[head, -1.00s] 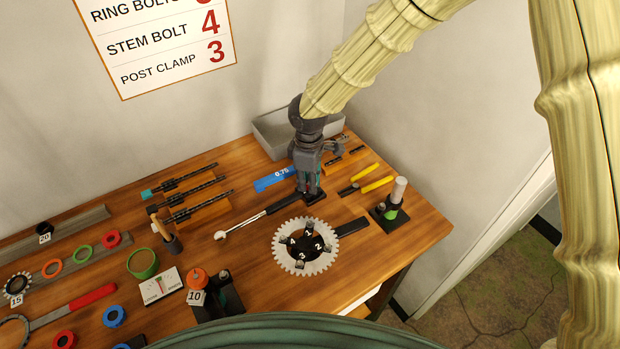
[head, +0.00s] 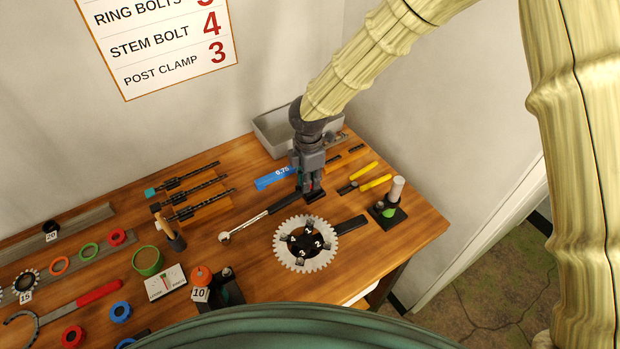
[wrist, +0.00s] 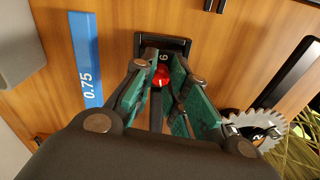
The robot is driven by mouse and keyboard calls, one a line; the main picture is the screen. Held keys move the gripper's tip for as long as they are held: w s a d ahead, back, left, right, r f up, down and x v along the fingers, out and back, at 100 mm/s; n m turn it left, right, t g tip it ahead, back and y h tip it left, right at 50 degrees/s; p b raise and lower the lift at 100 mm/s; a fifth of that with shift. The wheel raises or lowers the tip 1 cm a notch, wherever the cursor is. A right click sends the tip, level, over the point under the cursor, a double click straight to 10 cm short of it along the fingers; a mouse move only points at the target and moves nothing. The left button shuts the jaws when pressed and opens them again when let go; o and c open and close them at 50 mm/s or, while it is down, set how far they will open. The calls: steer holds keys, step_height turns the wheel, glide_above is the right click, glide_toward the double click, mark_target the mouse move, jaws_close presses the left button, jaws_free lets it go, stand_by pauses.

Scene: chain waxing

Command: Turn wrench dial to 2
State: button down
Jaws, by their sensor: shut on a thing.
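The wrench (head: 262,217) lies on the bench with its silver head at the left and its black handle running up to the right. At the handle end is a black block (wrist: 187,44) with a white digit that looks like 6. A red dial knob (wrist: 162,77) sits in front of that digit. My gripper (head: 310,192) points down over the handle end. In the wrist view its green-padded fingers (wrist: 165,82) are shut on the red knob. The fingers partly hide the knob and the dial face, so the exact setting is unclear.
A blue 0.75 gauge (head: 274,178) lies left of my gripper. A chainring (head: 283,254) with a numbered black spider is in front. Yellow-handled pliers (head: 374,182) and a stand with a white-and-green post (head: 388,208) are to the right. A grey bin (head: 268,143) is behind.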

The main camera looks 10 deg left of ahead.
stand_by(0.5)
steer(key=c, duration=1.4)
jaws_free()
steer(key=shift+o, duration=0.2)
steer(key=shift+r, duration=0.1)
step_height(320, 180, up, 12)
